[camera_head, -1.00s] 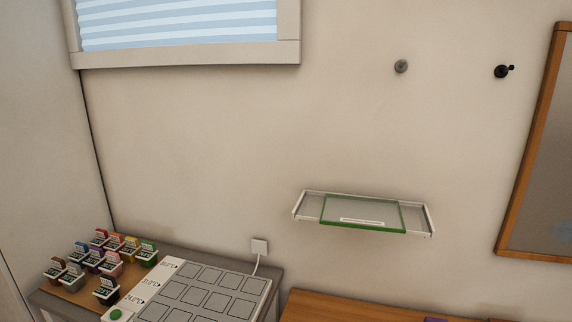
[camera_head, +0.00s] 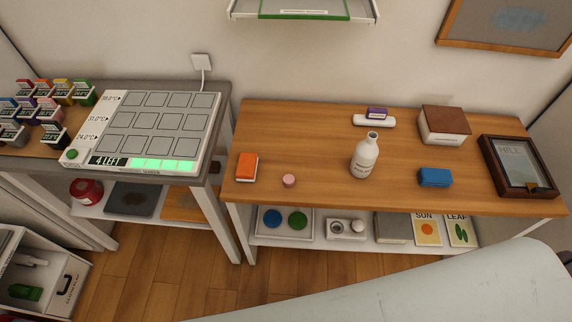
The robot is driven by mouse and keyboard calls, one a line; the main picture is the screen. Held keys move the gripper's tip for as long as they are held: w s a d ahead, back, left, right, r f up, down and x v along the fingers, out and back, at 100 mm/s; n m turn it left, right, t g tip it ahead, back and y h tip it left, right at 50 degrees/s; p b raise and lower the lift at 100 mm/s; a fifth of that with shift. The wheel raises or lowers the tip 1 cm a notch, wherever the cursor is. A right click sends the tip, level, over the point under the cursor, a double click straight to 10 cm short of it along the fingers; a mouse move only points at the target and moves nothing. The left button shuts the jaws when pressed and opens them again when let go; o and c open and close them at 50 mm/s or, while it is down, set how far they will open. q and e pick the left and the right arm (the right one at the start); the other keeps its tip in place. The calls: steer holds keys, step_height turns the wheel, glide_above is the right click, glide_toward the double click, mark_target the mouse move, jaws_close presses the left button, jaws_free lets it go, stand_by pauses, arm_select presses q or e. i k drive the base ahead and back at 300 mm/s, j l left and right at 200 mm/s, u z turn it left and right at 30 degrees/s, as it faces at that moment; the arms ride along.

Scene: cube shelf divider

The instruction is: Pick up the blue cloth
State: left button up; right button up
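A small blue block-shaped item (camera_head: 434,177), which looks like a folded cloth, lies on the right part of the wooden table (camera_head: 320,190), near its front edge. It is right of the white bottle (camera_head: 365,156) and left of the dark framed box. Nothing covers it. Neither of my grippers shows in the head view.
On the table are an orange block (camera_head: 247,167), a pink cylinder (camera_head: 289,181), a purple item on a white holder (camera_head: 375,121), a brown-topped box (camera_head: 443,125) and a framed box (camera_head: 518,167). A pale surface (camera_head: 400,290) fills the lower right foreground.

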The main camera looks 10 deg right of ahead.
mark_target(427, 176)
steer(key=z, duration=1.65)
